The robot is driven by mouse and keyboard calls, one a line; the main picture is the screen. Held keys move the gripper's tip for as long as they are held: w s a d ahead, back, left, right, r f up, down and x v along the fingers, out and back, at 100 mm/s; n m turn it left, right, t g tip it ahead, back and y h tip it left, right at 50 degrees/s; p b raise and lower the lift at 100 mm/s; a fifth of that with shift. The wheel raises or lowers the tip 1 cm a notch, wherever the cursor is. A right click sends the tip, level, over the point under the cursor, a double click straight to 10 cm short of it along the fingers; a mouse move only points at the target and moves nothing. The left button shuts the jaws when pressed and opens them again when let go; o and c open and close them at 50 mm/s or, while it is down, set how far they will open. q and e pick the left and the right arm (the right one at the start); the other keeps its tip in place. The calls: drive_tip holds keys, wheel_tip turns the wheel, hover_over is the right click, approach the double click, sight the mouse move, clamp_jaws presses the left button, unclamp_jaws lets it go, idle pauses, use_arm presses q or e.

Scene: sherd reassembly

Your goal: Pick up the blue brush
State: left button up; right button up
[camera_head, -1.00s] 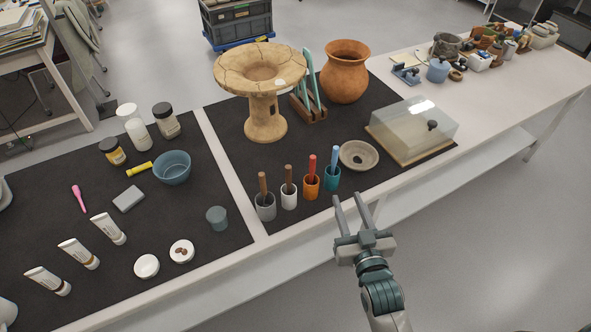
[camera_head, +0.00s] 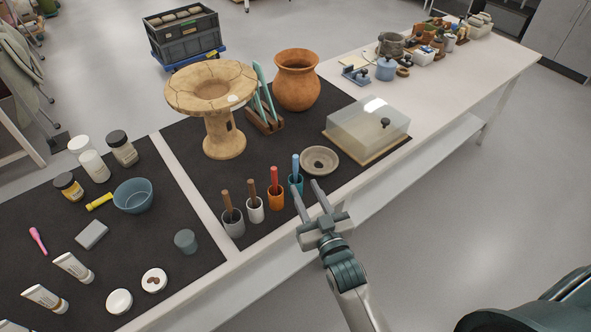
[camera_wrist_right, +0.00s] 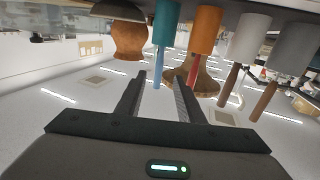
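The blue brush (camera_head: 295,168) stands handle-up in a teal cup (camera_head: 296,183) at the right end of a row of cups near the table's front edge. My right gripper (camera_head: 304,184) is open and empty, with its fingertips close by the teal cup. In the right wrist view, which is upside down, the blue handle (camera_wrist_right: 157,78) shows between the two open fingers (camera_wrist_right: 160,76), below the teal cup (camera_wrist_right: 166,25). I cannot tell whether it is within their reach in depth. The brush's lower end is hidden in the cup. My left gripper is not in view.
Just left stand an orange cup (camera_head: 276,199) with a red brush (camera_head: 274,178), a white cup (camera_head: 256,212) and a grey cup (camera_head: 233,225) with brown handles. A shallow bowl (camera_head: 334,151) and a clear-covered box (camera_head: 398,122) lie behind right. Free floor is in front.

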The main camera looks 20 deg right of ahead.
sight(296, 169)
drive_tip(key=w, duration=0.3)
drive_tip(key=shift+w+a+r+p, duration=0.1)
drive_tip(key=shift+w+r+p, duration=0.1)
drive_tip(key=shift+p, duration=0.2)
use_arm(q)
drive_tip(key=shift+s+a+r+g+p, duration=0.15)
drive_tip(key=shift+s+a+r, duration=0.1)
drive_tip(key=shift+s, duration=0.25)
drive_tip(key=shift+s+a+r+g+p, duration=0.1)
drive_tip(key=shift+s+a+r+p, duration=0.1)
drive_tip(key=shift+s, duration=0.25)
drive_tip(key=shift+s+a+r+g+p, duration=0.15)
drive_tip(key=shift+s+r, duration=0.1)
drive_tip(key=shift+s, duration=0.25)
use_arm(e)
drive_tip(key=shift+w+f, duration=0.2)
drive_tip(key=shift+w, duration=2)
drive_tip(key=shift+w+r, duration=0.2)
drive_tip(key=shift+w, duration=0.05)
use_arm(q)
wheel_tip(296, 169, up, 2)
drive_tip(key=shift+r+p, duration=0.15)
drive_tip(key=shift+p, duration=0.95)
use_arm(e)
drive_tip(key=w, duration=0.4)
drive_tip(key=shift+w+r, duration=0.35)
drive_tip(key=shift+r, duration=0.05)
clamp_jaws()
